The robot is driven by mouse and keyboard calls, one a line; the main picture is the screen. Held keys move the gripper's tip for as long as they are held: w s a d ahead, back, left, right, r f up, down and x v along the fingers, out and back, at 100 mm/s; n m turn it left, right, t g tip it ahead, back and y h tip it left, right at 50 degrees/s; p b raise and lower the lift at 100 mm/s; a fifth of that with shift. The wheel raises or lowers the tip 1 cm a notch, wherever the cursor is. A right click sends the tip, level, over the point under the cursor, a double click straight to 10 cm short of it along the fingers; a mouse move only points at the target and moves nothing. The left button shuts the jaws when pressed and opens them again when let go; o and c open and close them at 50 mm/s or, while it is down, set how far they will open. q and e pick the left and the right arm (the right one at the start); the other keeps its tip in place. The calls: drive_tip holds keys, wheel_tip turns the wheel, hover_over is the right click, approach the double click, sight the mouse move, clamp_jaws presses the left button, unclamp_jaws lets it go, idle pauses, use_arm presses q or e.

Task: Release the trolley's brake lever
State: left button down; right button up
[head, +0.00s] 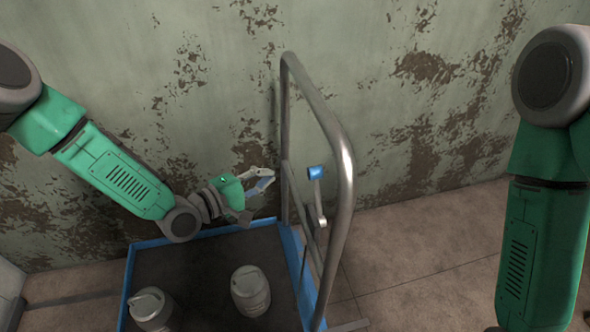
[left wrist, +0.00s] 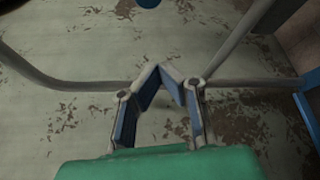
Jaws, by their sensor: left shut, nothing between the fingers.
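The trolley has a bent metal tube handle (head: 345,165) and a dark platform with a blue rim (head: 130,265). Its brake lever (head: 316,173) is a short rod with a blue end, standing inside the handle frame. My left gripper (head: 270,181) is shut and empty, left of the lever and apart from it, near the handle's far post. In the left wrist view the gripper's fingertips (left wrist: 172,72) meet in front of the handle tubes. A blue round end, likely the lever's, is cut off at the top edge (left wrist: 148,3). My right gripper is out of view.
Two grey milk cans stand on the platform, one nearer the middle (head: 250,290) and one at the lower left (head: 152,310). A worn, peeling wall (head: 210,90) stands behind the trolley. The tiled floor (head: 420,250) right of the trolley is clear.

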sight(318, 197)
use_arm(q)
drive_tip(key=b+x, duration=0.3)
drive_tip(key=x, duration=0.7)
drive_tip(key=shift+s+d+r, duration=0.2)
drive_tip(key=shift+s+d, duration=0.1)
drive_tip(key=shift+s, duration=0.3)
drive_tip(key=shift+s+d+r, duration=0.25)
drive_tip(key=shift+s+d, duration=0.05)
drive_tip(key=shift+s, duration=0.3)
drive_tip(key=shift+s+d+r, duration=0.2)
drive_tip(key=shift+s+d, duration=0.1)
drive_tip(key=shift+s, duration=0.3)
